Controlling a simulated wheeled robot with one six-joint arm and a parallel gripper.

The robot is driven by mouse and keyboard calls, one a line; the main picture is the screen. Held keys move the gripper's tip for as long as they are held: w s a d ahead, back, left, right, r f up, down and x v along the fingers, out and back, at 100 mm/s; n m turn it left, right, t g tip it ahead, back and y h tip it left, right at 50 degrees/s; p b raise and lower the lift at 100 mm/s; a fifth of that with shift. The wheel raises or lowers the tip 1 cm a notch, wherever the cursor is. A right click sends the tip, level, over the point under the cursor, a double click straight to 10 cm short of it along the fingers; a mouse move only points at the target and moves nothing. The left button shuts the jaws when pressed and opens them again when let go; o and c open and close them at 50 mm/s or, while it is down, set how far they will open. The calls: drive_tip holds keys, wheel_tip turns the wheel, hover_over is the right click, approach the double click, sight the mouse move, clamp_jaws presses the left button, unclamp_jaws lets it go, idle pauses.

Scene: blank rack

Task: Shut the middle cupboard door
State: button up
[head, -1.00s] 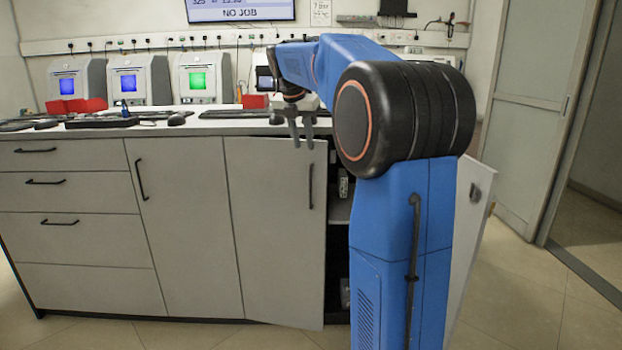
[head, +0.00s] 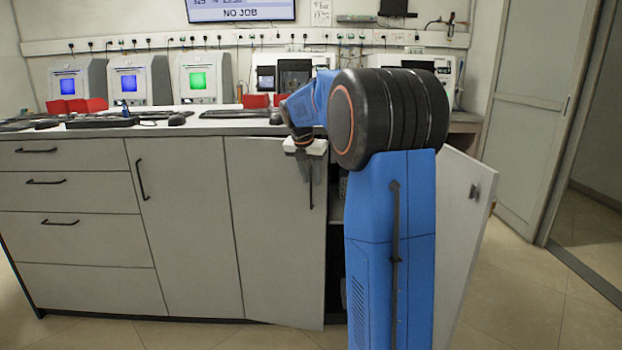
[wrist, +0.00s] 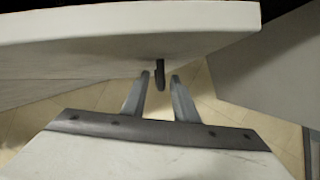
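The middle cupboard door (head: 272,230) is a flat grey panel. It stands slightly ajar, with a dark gap along its right edge. Its dark vertical bar handle (head: 311,190) is near that edge. My gripper (head: 306,178) points down in front of the door's upper right, at the handle. In the wrist view, my gripper (wrist: 160,77) has its two fingers apart, and the dark handle (wrist: 160,70) shows between or just beyond the fingertips. I cannot tell whether they touch it. My arm hides part of the cupboard opening to the right.
The right door (head: 465,215) stands wide open beyond my arm. The left door (head: 183,230) and the drawers (head: 75,225) are shut. The countertop (head: 90,131) holds keyboards, red bins and machines with screens. Floor (head: 540,290) is clear at the right.

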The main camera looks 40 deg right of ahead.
drive_tip(key=shift+f, duration=0.2)
clamp_jaws()
idle(1.4)
